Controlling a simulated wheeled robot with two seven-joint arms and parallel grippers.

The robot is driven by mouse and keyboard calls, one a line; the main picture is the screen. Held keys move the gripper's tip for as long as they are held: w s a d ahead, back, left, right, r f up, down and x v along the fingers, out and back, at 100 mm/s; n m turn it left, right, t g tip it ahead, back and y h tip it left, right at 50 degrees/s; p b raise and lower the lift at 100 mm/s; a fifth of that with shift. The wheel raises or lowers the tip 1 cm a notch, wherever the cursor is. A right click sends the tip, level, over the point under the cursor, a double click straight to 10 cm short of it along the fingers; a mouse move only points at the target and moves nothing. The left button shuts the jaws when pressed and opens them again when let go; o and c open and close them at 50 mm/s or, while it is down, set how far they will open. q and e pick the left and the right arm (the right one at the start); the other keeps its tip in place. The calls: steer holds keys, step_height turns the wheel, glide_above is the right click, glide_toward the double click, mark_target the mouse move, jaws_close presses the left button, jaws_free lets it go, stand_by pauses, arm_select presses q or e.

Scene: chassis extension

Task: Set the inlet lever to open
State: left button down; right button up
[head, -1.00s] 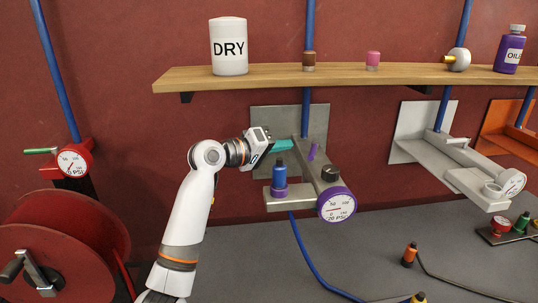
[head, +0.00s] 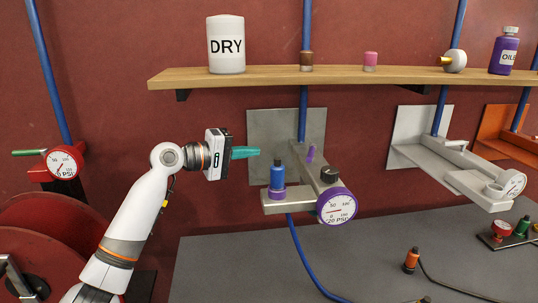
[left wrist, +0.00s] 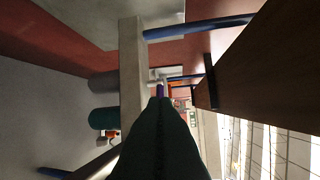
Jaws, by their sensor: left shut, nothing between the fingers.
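A small purple lever (head: 311,153) stands on the bar of the grey manifold (head: 310,182) at the centre. It is roughly upright with a slight tilt. My left gripper (head: 257,152) has teal fingers, closed together and empty, pointing right toward the manifold. The fingertips are left of the purple lever, with a gap between. In the left wrist view, the dark shut fingers (left wrist: 160,105) fill the lower middle, and a small purple piece (left wrist: 161,90) shows just beyond their tips. My right gripper is in neither view.
A blue fitting (head: 277,177) stands on the manifold's side arm, near the purple-rimmed gauge (head: 337,206) and black knob (head: 329,174). A wooden shelf (head: 330,75) runs above. A red gauge with a green lever (head: 30,153) is at the left, over a hose reel (head: 50,235).

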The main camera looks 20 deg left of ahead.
mark_target(309, 152)
arm_select(q)
steer(key=w+d+f+p, duration=0.2)
steer(key=w+d+p, duration=0.2)
steer(key=w+d, duration=0.4)
steer(key=shift+d+p, duration=0.35)
steer(key=shift+d, duration=0.3)
steer(key=shift+s+d+r+p, duration=0.15)
steer(key=shift+s+d+p, duration=0.05)
steer(key=shift+d+p, duration=0.45)
steer(key=shift+d, duration=0.2)
